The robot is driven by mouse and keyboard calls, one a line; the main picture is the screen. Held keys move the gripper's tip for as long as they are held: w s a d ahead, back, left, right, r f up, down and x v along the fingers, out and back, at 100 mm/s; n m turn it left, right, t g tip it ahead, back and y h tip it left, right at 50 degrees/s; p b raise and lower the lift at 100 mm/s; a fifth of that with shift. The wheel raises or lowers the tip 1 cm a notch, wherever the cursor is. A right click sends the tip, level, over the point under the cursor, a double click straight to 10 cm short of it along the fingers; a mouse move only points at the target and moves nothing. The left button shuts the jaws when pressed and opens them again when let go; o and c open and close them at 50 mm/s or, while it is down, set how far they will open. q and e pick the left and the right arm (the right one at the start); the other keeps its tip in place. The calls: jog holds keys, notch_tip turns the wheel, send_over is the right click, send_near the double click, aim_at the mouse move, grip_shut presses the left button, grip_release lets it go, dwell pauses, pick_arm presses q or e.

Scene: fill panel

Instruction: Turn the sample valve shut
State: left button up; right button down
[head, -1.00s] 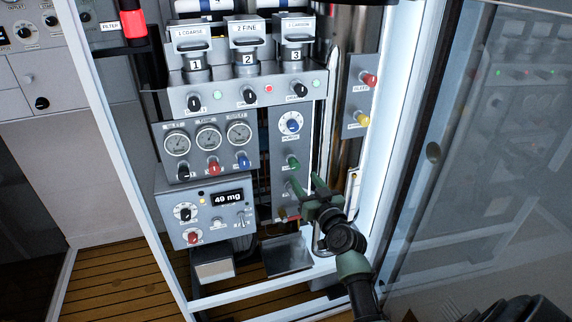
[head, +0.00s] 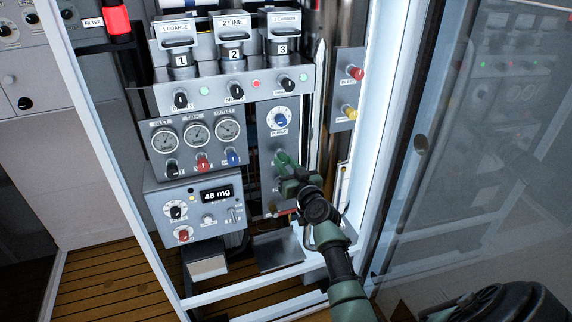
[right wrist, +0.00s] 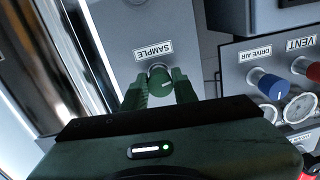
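The sample valve is a green knob (right wrist: 159,77) with a white pointer mark, under a SAMPLE label (right wrist: 154,51) that appears upside down in the right wrist view. My right gripper (right wrist: 160,88) is at the knob, with one green finger on each side of it. Little gap shows between fingers and knob, and I cannot tell whether they touch it. In the head view my right gripper (head: 286,163) reaches the narrow grey panel (head: 266,135) from the lower right and mostly hides the knob. My left gripper is not in view.
Gauges (head: 197,135) and a 48 mg display (head: 215,193) are to the left. The white frame post (head: 380,130) and glass door (head: 480,150) stand close to the right of my arm.

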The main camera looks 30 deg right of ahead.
jog(key=shift+m, duration=0.3)
jog(key=m, duration=0.3)
jog(key=shift+m, duration=0.3)
jog(key=m, duration=0.5)
jog(key=shift+a+m, duration=0.1)
jog(key=shift+m, duration=0.2)
jog(key=m, duration=0.5)
jog(key=shift+r+m+t+h, duration=0.1)
jog(key=shift+m+t+h, duration=0.2)
jog(key=shift+m+h, duration=0.1)
jog(key=m+p, duration=0.1)
jog(key=m, duration=0.4)
jog(key=c, duration=1.1)
grip_release()
